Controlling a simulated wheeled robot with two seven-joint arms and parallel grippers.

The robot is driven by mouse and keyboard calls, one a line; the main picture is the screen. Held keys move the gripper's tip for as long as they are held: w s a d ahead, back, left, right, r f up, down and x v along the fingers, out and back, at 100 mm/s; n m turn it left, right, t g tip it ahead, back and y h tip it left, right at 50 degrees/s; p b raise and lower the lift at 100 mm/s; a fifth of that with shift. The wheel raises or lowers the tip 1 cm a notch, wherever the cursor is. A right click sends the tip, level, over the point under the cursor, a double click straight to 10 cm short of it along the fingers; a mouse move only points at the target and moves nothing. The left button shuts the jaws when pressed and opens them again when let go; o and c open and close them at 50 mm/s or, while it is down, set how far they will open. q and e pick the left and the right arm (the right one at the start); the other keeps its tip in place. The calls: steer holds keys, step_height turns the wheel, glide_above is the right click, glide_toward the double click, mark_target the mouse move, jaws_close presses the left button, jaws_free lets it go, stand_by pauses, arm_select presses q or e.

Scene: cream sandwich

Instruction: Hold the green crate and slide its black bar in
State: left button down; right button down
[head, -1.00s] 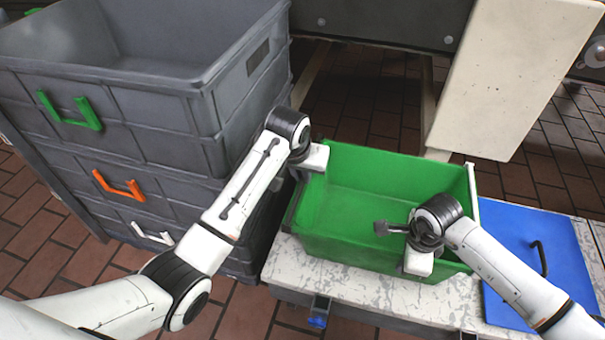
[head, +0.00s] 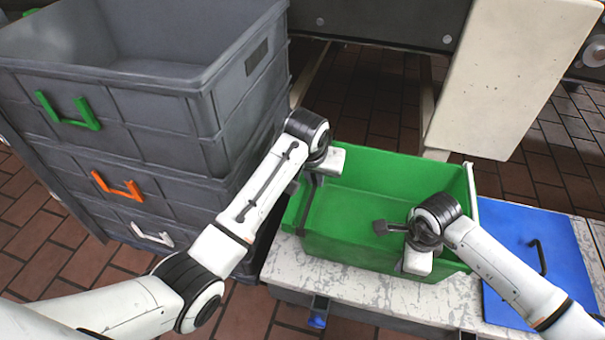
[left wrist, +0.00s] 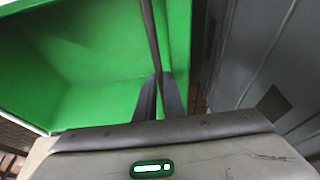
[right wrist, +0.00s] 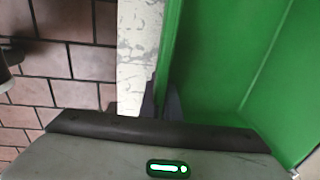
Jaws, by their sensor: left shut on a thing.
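The green crate (head: 365,205) sits on the pale, worn bench top, open side up. My left gripper (left wrist: 159,88) is shut on the thin black bar (left wrist: 150,35), which stands out beyond the fingers in the left wrist view. In the head view the bar (head: 305,208) crosses the crate's left end, just inside the left edge; whether it touches the crate I cannot tell. My right gripper (right wrist: 162,95) has its fingers on both sides of the crate's near wall, close against it, and appears shut on it. In the head view my right wrist hides those fingers.
Stacked grey crates (head: 150,120) with green, orange and white handles stand close at the left. A blue panel (head: 530,265) with a black handle lies on the bench (head: 285,262) to the right. A cream block (head: 510,75) stands behind. The crate's inside looks empty.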

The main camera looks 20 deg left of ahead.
arm_select(q)
steer(key=d, duration=0.5)
steer(key=shift+d, duration=0.1)
steer(key=c, duration=1.8)
jaws_free()
steer(key=shift+c, duration=0.2)
arm_select(e)
steer(key=shift+a, duration=0.1)
arm_select(q)
steer(key=v, duration=1.2)
arm_select(e)
steer(key=c, duration=1.8)
jaws_free()
steer(key=shift+c, duration=0.2)
